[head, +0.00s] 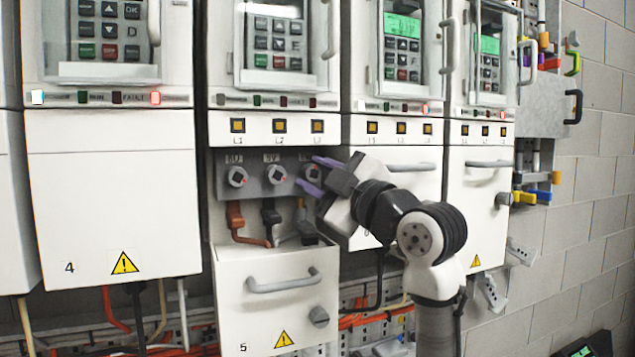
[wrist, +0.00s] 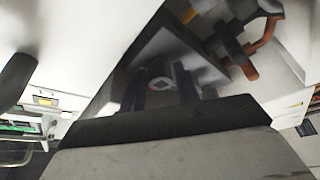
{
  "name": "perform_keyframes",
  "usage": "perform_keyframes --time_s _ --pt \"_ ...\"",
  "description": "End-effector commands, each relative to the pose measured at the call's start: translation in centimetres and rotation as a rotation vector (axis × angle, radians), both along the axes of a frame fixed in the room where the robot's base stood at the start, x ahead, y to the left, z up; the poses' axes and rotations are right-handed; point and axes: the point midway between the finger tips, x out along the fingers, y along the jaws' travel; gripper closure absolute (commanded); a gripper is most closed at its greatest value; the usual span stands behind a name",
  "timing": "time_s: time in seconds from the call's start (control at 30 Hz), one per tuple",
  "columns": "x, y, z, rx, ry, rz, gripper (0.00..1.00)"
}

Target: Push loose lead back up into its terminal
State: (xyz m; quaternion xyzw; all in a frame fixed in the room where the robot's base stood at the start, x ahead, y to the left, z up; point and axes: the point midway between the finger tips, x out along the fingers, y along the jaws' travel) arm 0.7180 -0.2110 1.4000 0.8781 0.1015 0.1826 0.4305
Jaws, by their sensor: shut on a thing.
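Drive 5's open compartment shows a grey terminal block (head: 256,188) with three round screw heads. My gripper (head: 318,175) is at the rightmost terminal, its purple fingers either side of that screw head (head: 309,173). In the wrist view the fingers (wrist: 160,92) flank the round screw head (wrist: 162,82), and the gripper is shut on it. Below this terminal stands a grey lead (head: 306,231) with a thin copper-coloured tip under the block; whether the tip touches the terminal cannot be told. The brown lead (head: 235,217) and black lead (head: 270,214) reach up to the left and middle terminals.
Drive 5's lower cover (head: 275,318) with its handle hangs below the opening. Closed cabinet 4 (head: 110,210) is at the left, and other closed drives stand at the right. A tool panel (head: 545,105) hangs by the block wall. Cables run along the bottom.

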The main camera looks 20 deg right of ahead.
Motion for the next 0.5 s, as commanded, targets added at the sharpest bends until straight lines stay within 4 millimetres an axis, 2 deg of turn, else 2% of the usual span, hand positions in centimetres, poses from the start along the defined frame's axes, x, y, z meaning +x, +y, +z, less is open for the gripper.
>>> perform_keyframes --time_s 0.5 --pt "-0.03 -0.04 0.03 -0.102 -0.003 -0.001 1.0"
